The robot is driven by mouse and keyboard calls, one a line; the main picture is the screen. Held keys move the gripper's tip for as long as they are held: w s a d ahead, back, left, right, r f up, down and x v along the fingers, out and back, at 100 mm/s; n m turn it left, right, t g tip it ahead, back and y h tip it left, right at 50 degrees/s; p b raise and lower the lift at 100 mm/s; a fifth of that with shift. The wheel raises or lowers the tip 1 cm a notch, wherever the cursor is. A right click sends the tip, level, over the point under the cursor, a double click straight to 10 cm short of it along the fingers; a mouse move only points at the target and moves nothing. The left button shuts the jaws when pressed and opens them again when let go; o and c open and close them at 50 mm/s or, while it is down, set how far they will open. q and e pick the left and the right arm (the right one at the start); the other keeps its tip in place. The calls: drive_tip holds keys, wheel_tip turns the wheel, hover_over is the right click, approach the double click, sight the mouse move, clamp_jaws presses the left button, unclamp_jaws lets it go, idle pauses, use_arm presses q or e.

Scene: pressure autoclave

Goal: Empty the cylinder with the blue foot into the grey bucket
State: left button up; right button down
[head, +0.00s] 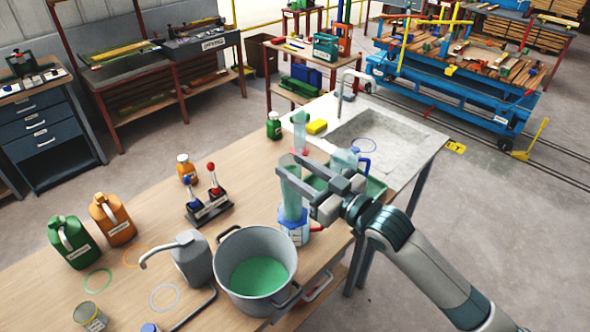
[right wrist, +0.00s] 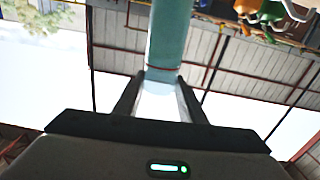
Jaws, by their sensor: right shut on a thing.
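My right gripper (head: 303,178) is shut on a clear cylinder (head: 291,200) with a greenish tint, just right of the grey bucket. The cylinder stands nearly upright in the head view, with a blue foot (head: 304,236) at its lower end. I cannot tell whether the foot touches what is below it. In the right wrist view the cylinder (right wrist: 167,35) runs up from between the two fingers (right wrist: 158,95). The grey bucket (head: 228,276) stands on the bench with green liquid (head: 259,276) in it. My left gripper is not in view.
Another clear cylinder (head: 299,135) stands behind, near a green bottle (head: 274,126) and yellow sponge (head: 317,127). A jug with a blue handle (head: 345,161) is by the sink (head: 385,140). A grey spouted can (head: 192,262) stands left of the bucket.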

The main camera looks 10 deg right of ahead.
drive_tip(key=shift+r, duration=0.15)
wheel_tip(320, 180, up, 3)
drive_tip(key=shift+f, duration=0.15)
idle(0.4)
drive_tip(key=shift+f, duration=0.1)
